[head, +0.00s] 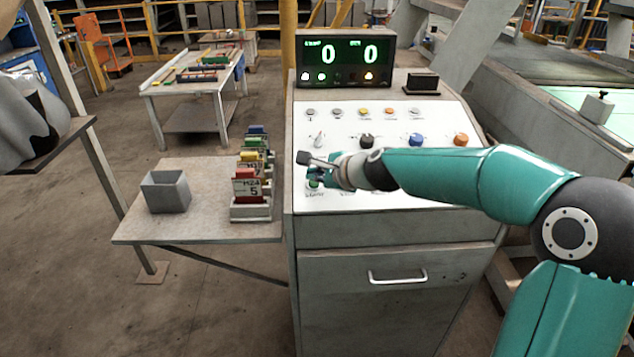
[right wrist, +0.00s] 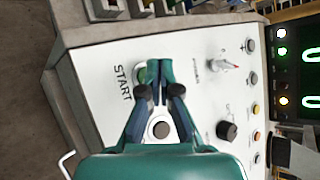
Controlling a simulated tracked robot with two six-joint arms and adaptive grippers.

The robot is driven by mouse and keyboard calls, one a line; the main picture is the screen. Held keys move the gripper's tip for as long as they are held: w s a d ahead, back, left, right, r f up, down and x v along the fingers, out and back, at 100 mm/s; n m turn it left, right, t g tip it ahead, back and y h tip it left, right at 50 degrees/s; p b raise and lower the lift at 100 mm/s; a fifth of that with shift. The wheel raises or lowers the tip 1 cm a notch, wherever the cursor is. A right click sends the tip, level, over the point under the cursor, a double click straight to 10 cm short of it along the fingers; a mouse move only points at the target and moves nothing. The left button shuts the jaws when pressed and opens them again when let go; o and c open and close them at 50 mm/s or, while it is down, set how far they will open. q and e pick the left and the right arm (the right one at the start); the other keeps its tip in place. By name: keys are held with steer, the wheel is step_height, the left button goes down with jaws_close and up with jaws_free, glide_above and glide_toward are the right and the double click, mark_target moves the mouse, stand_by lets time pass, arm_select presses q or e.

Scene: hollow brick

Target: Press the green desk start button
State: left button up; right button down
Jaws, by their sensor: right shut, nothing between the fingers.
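The green start button (head: 313,184) is at the lower left of the white sloping panel of the control desk (head: 430,190). Only part of it shows in the head view, below my right gripper (head: 318,175). In the right wrist view my right gripper (right wrist: 157,72) is shut and empty, with its teal fingertips together beside the START label (right wrist: 122,82). The fingertips are over the button's place and largely hide it there. I cannot tell whether they touch it. My left gripper is not in view.
The panel also has a switch (head: 319,139), a black knob (head: 366,141), a blue knob (head: 416,139) and an orange knob (head: 460,139). The display (head: 345,60) above reads 0 and 0. A side shelf (head: 140,228) at left holds a grey box (head: 166,192) and card racks (head: 250,212).

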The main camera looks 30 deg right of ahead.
steer(key=shift+f, duration=0.15)
steer(key=shift+w+d+f, duration=0.1)
steer(key=shift+w+f, duration=0.1)
steer(key=shift+f+b, duration=0.4)
steer(key=shift+b, duration=0.25)
stand_by(0.6)
steer(key=shift+r, duration=0.1)
steer(key=shift+s+r+p, duration=0.15)
steer(key=shift+r+p, duration=0.55)
steer(key=shift+p, duration=0.1)
steer(key=shift+r, duration=0.1)
steer(key=r+p, duration=0.3)
steer(key=s+a+r+p, duration=0.1)
steer(key=shift+r, duration=0.35)
stand_by(0.7)
